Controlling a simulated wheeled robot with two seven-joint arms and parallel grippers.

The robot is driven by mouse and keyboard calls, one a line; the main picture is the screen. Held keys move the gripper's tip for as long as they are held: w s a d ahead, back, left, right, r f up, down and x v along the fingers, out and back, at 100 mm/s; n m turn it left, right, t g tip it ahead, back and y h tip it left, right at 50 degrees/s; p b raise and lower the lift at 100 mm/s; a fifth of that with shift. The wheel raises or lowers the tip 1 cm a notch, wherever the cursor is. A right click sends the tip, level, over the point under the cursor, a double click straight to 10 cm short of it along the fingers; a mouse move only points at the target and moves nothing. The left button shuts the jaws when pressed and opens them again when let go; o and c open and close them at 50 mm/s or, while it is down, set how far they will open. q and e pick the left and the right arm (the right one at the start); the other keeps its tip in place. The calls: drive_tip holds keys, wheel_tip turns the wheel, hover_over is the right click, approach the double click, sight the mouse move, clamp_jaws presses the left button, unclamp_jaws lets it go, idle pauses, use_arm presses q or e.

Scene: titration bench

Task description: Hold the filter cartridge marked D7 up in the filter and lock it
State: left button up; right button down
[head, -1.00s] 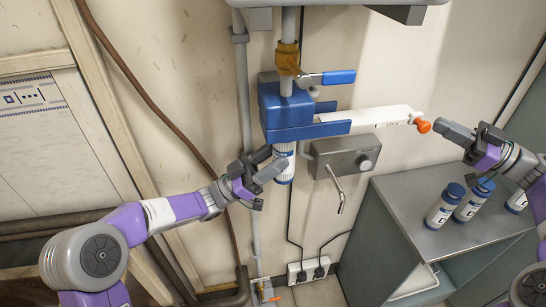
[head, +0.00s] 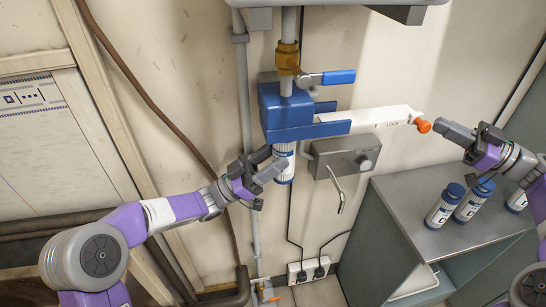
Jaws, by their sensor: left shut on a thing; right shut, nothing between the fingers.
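The filter head (head: 285,108) is a blue block on the vertical pipe at the wall. A white cartridge with a blue lower band (head: 284,165) stands upright directly under it, its top end at the block's underside. Its mark cannot be read. My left gripper (head: 268,168) is shut on this cartridge from the left. A white lock lever (head: 370,118) with an orange knob (head: 423,126) reaches right from the block, roughly level. My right gripper (head: 460,135) is shut and empty, just right of the orange knob, with a small gap.
A blue-handled valve (head: 338,77) sits above the filter head. A grey box with a bent spout (head: 346,158) is below the lever. Several blue-capped cartridges (head: 445,206) stand on the grey cabinet (head: 410,190) at right. Wall sockets with plugs (head: 308,270) are low down.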

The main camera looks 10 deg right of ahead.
sight(423, 132)
drive_tip(key=shift+a, duration=0.15)
idle(0.5)
drive_tip(key=shift+a, duration=0.3)
drive_tip(key=shift+a, duration=0.15)
drive_tip(key=shift+s+a, duration=0.15)
drive_tip(key=shift+a, duration=2.55)
drive_tip(key=d, duration=0.7)
use_arm(q)
drive_tip(key=o, duration=1.2)
drive_tip(key=shift+o, duration=0.2)
